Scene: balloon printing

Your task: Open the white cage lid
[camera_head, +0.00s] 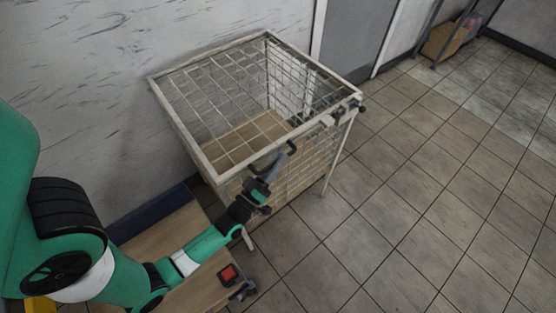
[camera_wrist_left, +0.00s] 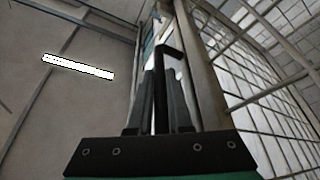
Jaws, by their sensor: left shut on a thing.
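The white cage (camera_head: 335,172) stands against the wall in the head view, with wire-grid sides and an open view to its brown floor. Its white-framed lid (camera_head: 183,122) lies across the top and looks closed. A dark bent handle (camera_head: 291,149) sits at the lid's front edge. My left gripper (camera_head: 272,172) is at this front edge, shut on the handle. In the left wrist view, the gripper's fingers (camera_wrist_left: 161,100) close around the handle's dark bar (camera_wrist_left: 160,72), beside the cage's white frame (camera_wrist_left: 205,95).
A grey door (camera_head: 355,40) is behind the cage. A cardboard box (camera_head: 440,40) is at the far right back. The tiled floor (camera_head: 430,200) right of the cage is clear.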

